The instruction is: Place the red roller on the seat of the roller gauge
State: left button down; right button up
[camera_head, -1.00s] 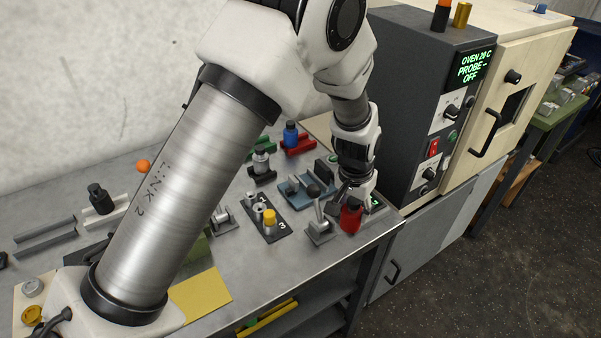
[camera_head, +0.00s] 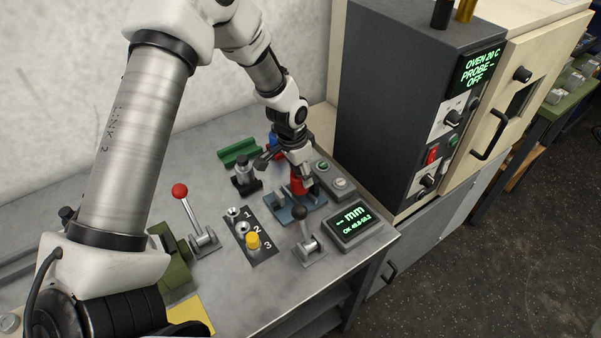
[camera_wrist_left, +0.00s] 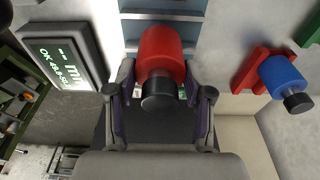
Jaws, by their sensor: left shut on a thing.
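The red roller (camera_head: 297,186) is in my left gripper (camera_head: 300,172), over or at the blue roller gauge (camera_head: 314,204). In the left wrist view the roller (camera_wrist_left: 160,48) is a red cylinder with a black knob (camera_wrist_left: 160,92) between the two fingers of my left gripper (camera_wrist_left: 160,104). The blue gauge (camera_wrist_left: 162,6) shows behind the roller there. The roller hides part of the gauge, and I cannot tell whether they touch. My right gripper is not in view.
The gauge's display (camera_head: 352,222) stands at the front right, beside a black-knobbed lever (camera_head: 308,240). A blue roller on a red stand (camera_wrist_left: 282,75) is close by. The oven box (camera_head: 400,110) is at the right.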

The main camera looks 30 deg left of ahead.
pick_arm(q)
jog(key=shift+a+f, duration=0.35)
jog(key=shift+f, duration=0.45)
jog(key=shift+d+r, duration=0.2)
jog(key=shift+d, duration=0.1)
jog(key=shift+d+f, duration=0.1)
jog(key=shift+f, duration=0.05)
jog(key=c, duration=0.7)
grip_release()
jog(key=shift+o, duration=1.2)
jog(key=shift+a+f, duration=0.15)
jog(key=shift+a, duration=0.05)
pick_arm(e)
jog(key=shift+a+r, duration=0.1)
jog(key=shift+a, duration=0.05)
